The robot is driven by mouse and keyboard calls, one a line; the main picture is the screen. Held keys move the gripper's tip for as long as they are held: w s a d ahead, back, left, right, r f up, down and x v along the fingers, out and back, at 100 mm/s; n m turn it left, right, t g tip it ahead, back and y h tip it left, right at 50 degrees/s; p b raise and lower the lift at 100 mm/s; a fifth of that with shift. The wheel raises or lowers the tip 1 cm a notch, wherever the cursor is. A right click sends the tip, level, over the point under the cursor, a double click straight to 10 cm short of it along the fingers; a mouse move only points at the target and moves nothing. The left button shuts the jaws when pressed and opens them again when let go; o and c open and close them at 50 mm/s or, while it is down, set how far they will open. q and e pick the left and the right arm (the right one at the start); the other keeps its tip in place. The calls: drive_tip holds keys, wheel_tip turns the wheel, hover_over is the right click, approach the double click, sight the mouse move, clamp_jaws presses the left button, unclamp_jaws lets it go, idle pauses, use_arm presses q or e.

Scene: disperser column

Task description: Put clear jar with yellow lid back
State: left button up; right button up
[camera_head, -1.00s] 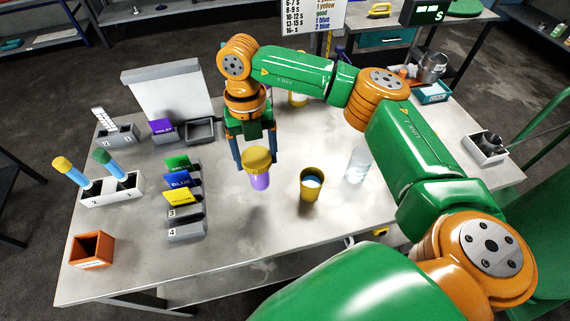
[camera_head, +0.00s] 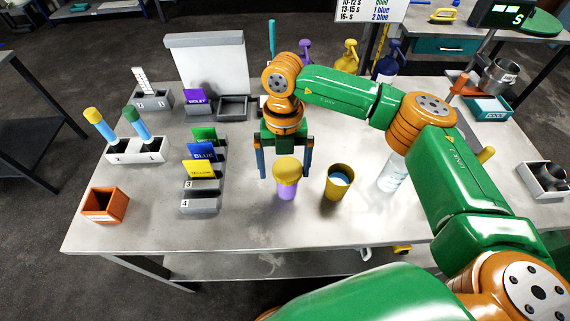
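The clear jar with its yellow lid (camera_head: 286,171) stands upright on the grey table, left of an amber cup; its contents look purple. My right gripper (camera_head: 285,172) points down at the jar from behind. Its two blue fingers are apart, one on each side of the lid, with a visible gap on both sides. I cannot tell how far behind the jar the fingertips are. My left gripper is not in view.
The amber cup (camera_head: 338,183) and a clear glass (camera_head: 391,173) stand to the right. Colour-labelled holders (camera_head: 199,176), an orange box (camera_head: 105,205) and a white rack (camera_head: 137,150) are at the left. A grey tray (camera_head: 234,108) lies behind. The table's front middle is bare.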

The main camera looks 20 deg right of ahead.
drive_tip(key=shift+d+r, duration=0.1)
drive_tip(key=shift+r, duration=0.05)
drive_tip(key=r, duration=0.2)
drive_tip(key=r+b, duration=0.1)
drive_tip(key=r, duration=0.1)
drive_tip(key=w+r+b, duration=0.1)
drive_tip(key=r, duration=0.1)
drive_tip(key=shift+d+r, duration=0.15)
drive_tip(key=shift+r, duration=0.15)
wheel_tip(320, 180, up, 5)
drive_tip(key=shift+w+d+r, duration=0.1)
drive_tip(key=shift+w, duration=0.05)
